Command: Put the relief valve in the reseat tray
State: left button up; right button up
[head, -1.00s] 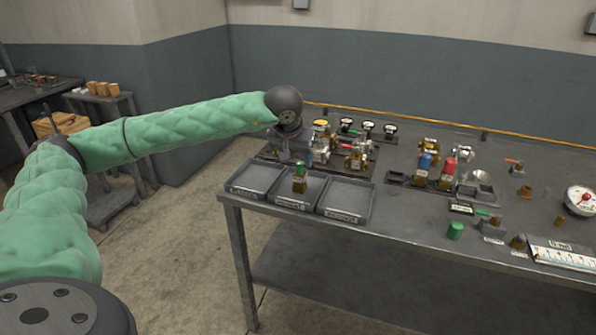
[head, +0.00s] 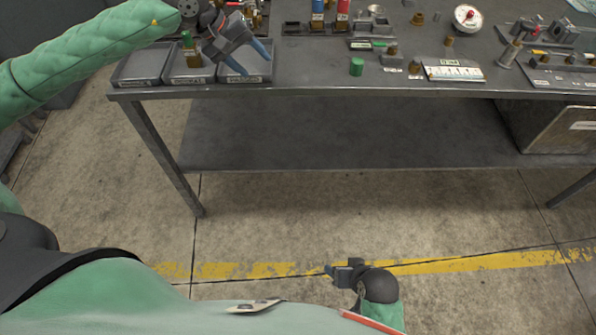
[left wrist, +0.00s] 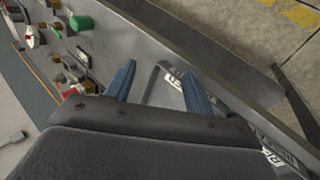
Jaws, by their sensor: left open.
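A brass valve with a green cap (head: 187,42) stands upright in the middle one of three grey trays (head: 190,79). Which tray is the reseat tray I cannot tell, as the labels are too small to read. My left gripper (head: 254,66) is open and empty above the right tray (head: 225,80), to the right of the green-capped valve. In the left wrist view its blue fingers (left wrist: 158,70) are spread, with a tray edge showing between them. My right gripper (head: 336,273) hangs low over the floor, away from the table; its jaws are unclear.
The left tray (head: 138,81) looks empty. Blue-capped (head: 317,12) and red-capped (head: 342,12) valves stand farther back. A green cylinder (head: 356,67), a white gauge (head: 467,17) and a striped card (head: 453,73) lie to the right on the table.

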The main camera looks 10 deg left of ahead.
pick_arm(q)
jog(key=s+d+n+t+h, duration=0.2)
jog(key=s+d+n+h, duration=0.1)
jog(key=d+n+h, duration=0.55)
jog(key=s+d+n+t+h, duration=0.1)
jog(key=s+d+n+h, duration=0.3)
jog(key=d+n, duration=0.7)
jog(key=s+a+f+n+t+y, duration=0.15)
jog(key=f+n+t+y, duration=0.65)
jog(key=n, duration=0.9)
jog(key=a+f+n+t+y, duration=0.15)
jog(key=f+n+y, duration=0.45)
jog(key=f+n, duration=0.85)
jog(key=s+d+f+n+g, duration=0.1)
jog(key=s+f+n+g, duration=0.4)
jog(key=s+f, duration=0.3)
jog(key=s+d+f+n+g, duration=0.1)
jog(key=s+f+n+g, duration=0.4)
jog(key=s, duration=1)
notch_tip(320, 180, down, 4)
jog(key=n, duration=0.3)
jog(key=shift+r+n+g, duration=0.2)
jog(key=shift+n+g, duration=0.1)
jog(key=shift+g, duration=0.05)
